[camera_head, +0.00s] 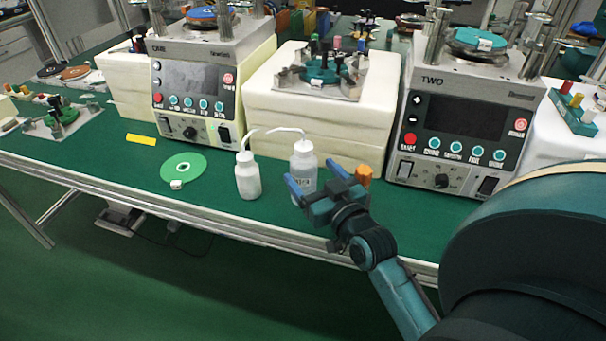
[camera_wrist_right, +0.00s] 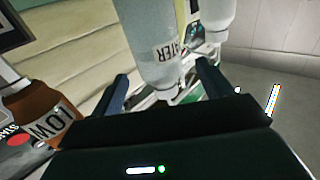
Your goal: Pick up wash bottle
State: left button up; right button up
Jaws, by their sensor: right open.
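Two white bottles stand upright on the green bench. The right one (camera_head: 303,160) has a WATER label, legible in the wrist view (camera_wrist_right: 150,40). The left one (camera_head: 248,178) stands beside it; part of a white bottle also shows in the wrist view (camera_wrist_right: 215,14). A thin bent white tube spans between their tops; I cannot tell which it belongs to. My right gripper (camera_head: 314,178) is open and empty in front of the WATER bottle. In the wrist view the bottle appears between the spread fingers (camera_wrist_right: 163,86), with no clear contact. My left gripper is out of view.
A cream block (camera_head: 320,118) and machine TWO (camera_head: 455,120) stand behind. A green disc (camera_head: 183,166) lies at left near the bench front edge.

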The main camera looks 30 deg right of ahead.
aim_at(300, 160)
jog(key=shift+w+d+f, duration=0.1)
jog(key=shift+w, duration=1.4)
jog(key=shift+w+d+f, duration=0.1)
jog(key=shift+w, duration=1.35)
jog(key=shift+c, duration=0.5)
jog(key=shift+r, duration=0.1)
jog(key=c, duration=1.2)
